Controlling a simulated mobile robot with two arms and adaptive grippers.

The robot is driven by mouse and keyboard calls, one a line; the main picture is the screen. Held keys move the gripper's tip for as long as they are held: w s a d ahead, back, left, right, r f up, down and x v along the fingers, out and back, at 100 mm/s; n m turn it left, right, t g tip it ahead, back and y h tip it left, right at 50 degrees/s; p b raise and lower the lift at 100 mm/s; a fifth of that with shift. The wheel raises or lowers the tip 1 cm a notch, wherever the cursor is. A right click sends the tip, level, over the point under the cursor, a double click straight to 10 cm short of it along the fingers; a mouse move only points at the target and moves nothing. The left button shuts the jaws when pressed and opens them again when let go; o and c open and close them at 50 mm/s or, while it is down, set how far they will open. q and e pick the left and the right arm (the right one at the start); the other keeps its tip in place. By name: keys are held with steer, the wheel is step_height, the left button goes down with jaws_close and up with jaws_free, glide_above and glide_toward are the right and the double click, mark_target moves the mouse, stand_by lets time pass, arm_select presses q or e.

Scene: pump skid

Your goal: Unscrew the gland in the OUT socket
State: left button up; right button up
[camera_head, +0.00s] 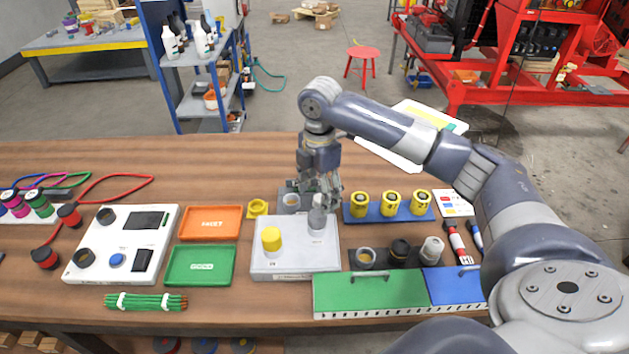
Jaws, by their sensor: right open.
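A light grey pump block (296,264) stands on the wooden bench in the middle of the picture. A yellow gland (271,239) sits upright on its left side. A grey gland (317,219) stands upright on its right side. The socket labels are too small to read, so I cannot tell which is OUT. My right gripper (322,194) points down, open, at the top of the grey gland. Its fingers partly hide that top, and I cannot tell whether they touch it. My left gripper is not in view.
A blue rack (388,213) with yellow parts stands right of the gripper. A dark rack (385,262) with several fittings is nearer. Orange (210,223) and green (201,264) trays lie left of the block. A green-lidded box (368,293) is at the front edge.

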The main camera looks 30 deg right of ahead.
mark_target(318, 211)
step_height(318, 211, down, 5)
steer(key=shift+f+p, duration=0.1)
steer(key=shift+p, duration=0.3)
steer(key=shift+w+f, duration=0.1)
steer(key=shift+f, duration=1.7)
steer(key=shift+c, duration=0.6)
steer(key=c, duration=1.1)
steer(key=shift+o, duration=1.3)
steer(key=shift+c, duration=0.9)
steer(key=shift+r+n+p, duration=0.1)
steer(key=shift+n+p, duration=0.2)
steer(key=shift+p, duration=0.2)
steer(key=n+p, duration=0.1)
steer(key=n, duration=0.1)
steer(key=shift+n, duration=0.4)
steer(key=shift+n+p, duration=0.4)
steer(key=shift+n, duration=0.2)
steer(key=shift+n+p, duration=0.45)
steer(key=shift+n, duration=0.65)
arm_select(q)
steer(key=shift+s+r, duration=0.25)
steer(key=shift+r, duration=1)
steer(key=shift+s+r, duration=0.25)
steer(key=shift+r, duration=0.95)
arm_select(e)
steer(key=shift+n, duration=1.2)
